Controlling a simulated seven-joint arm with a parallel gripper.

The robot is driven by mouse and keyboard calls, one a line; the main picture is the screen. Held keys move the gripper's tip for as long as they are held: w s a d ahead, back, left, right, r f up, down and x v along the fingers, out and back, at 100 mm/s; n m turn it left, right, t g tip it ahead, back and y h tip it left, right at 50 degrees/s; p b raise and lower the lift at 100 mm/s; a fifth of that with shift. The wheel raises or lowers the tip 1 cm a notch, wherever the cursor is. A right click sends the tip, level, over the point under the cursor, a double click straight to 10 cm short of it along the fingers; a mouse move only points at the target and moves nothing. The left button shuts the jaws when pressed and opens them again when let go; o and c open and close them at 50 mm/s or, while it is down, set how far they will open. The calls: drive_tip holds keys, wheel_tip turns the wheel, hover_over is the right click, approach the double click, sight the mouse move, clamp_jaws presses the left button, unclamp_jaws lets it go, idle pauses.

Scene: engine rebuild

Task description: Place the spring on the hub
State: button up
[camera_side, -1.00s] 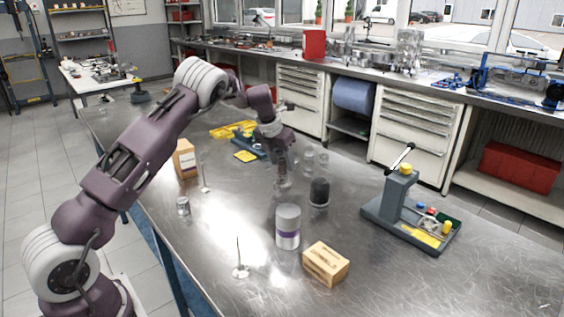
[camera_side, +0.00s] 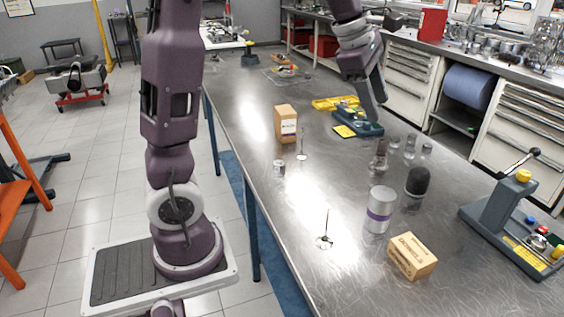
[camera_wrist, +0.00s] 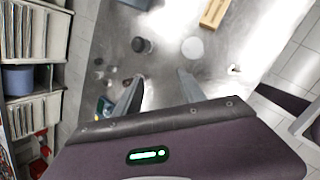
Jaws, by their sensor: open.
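A small upright stack of metal parts (camera_side: 379,154) stands on the steel table, with a narrow brownish upper part on a wider base. It may be the spring and hub, but it is too small to tell the parts apart or be sure they touch. My gripper (camera_side: 378,110) is raised above the table, behind and above this stack, apart from it. In the wrist view, the gripper's two fingers (camera_wrist: 160,75) are spread with nothing held between them.
Near the stack stand clear jars (camera_side: 410,146), a dark-topped jar (camera_side: 416,184) and a grey can (camera_side: 379,210). A wooden block (camera_side: 411,255), a carton (camera_side: 286,124), a spiked stand (camera_side: 325,241), a small can (camera_side: 279,168) and a lever fixture (camera_side: 497,208) surround them.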

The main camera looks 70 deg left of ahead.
drive_tip(key=s+d+r+m, duration=0.1)
drive_tip(key=s+d+m, duration=0.3)
drive_tip(key=s+m, duration=0.35)
drive_tip(key=s+d+m, duration=0.5)
drive_tip(key=s+m, duration=0.1)
drive_tip(key=s, duration=0.2)
drive_tip(key=s+d+f+m+y, duration=0.1)
drive_tip(key=s+f+m, duration=0.3)
drive_tip(key=s+m, duration=0.6)
drive_tip(key=shift+s+d+f+m+t, duration=0.3)
drive_tip(key=shift+s+f+m+t, duration=0.1)
drive_tip(key=shift+m, duration=0.35)
